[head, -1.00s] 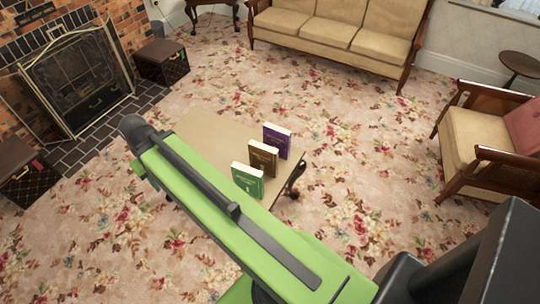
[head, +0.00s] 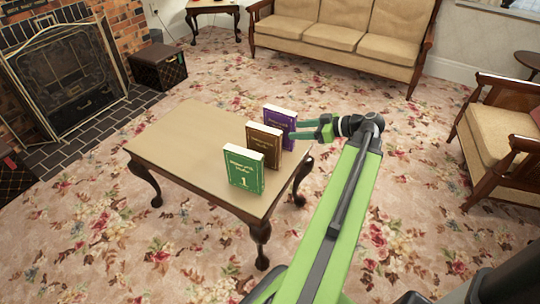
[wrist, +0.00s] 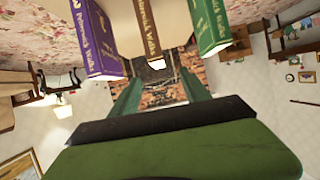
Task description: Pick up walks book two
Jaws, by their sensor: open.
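Three books stand upright in a row on the table (head: 185,150): a green one (head: 243,170) marked 1 at the front, a brown one (head: 264,150) in the middle and a purple one (head: 280,120) at the back. The number on the brown book is too small to read. My gripper (head: 300,130) is open at the right of the row, close to the purple and brown books. In the wrist view the brown book (wrist: 148,28) lies ahead, roughly in line with the gap between my fingers (wrist: 162,82), with the purple book (wrist: 98,40) left and the green book (wrist: 208,28) right.
The left part of the table top is bare. A fireplace screen (head: 70,75) and a dark box (head: 158,66) stand at the left. A sofa (head: 335,40) is at the back and an armchair (head: 500,130) at the right. Flowered carpet lies open around the table.

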